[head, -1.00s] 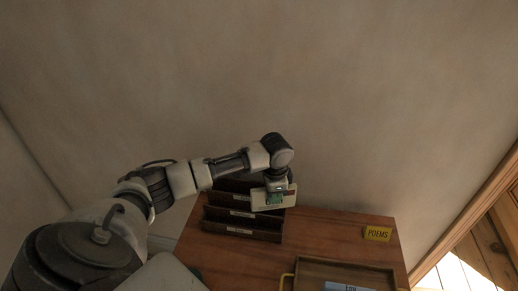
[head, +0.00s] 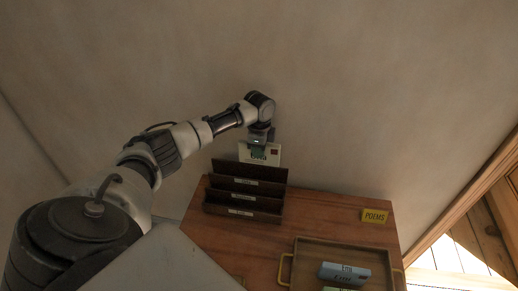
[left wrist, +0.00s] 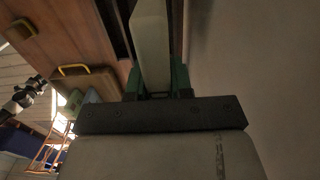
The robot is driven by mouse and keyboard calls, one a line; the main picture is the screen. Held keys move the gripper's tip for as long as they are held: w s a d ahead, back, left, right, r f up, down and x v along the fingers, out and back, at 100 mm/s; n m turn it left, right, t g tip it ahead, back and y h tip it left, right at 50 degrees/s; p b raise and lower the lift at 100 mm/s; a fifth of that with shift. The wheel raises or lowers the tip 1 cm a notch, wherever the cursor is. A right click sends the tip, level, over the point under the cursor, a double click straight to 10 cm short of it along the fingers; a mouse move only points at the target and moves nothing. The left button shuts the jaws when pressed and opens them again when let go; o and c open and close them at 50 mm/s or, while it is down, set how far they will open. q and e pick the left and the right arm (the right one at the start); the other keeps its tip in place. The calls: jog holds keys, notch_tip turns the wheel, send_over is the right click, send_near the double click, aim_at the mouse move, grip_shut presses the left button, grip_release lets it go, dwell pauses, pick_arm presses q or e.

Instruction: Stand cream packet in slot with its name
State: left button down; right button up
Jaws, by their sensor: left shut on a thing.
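The cream packet (head: 272,153) is upright in the head view, with a dark label and a small red mark on its face. My left gripper (head: 258,149) is shut on its upper part. The packet is at the back of the dark slotted rack (head: 243,202), above or behind its rear slot; I cannot tell whether its lower edge is inside. The rack has several slots with small white labels too small to read. In the left wrist view the packet (left wrist: 151,45) shows edge-on between green fingers, beside the dark rack.
A wooden tray (head: 287,244) with yellow handles stands front right on the cabinet top (head: 228,240), holding a blue packet (head: 345,273) and a partly cut-off green one. A yellow POEMS block (head: 374,216) stands at the right. The wall is close behind the rack.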

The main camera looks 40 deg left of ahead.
aim_at(259, 164)
pick_arm(q)
notch_tip(259, 164, down, 2)
jog(key=shift+f+b, duration=0.1)
jog(key=shift+b, duration=0.75)
jog(key=shift+f+b, duration=1.2)
jog(key=shift+f, duration=1.4)
jog(key=c, duration=0.9)
grip_release()
jog(key=shift+r, duration=0.15)
notch_tip(259, 164, up, 8)
jog(key=p, duration=0.8)
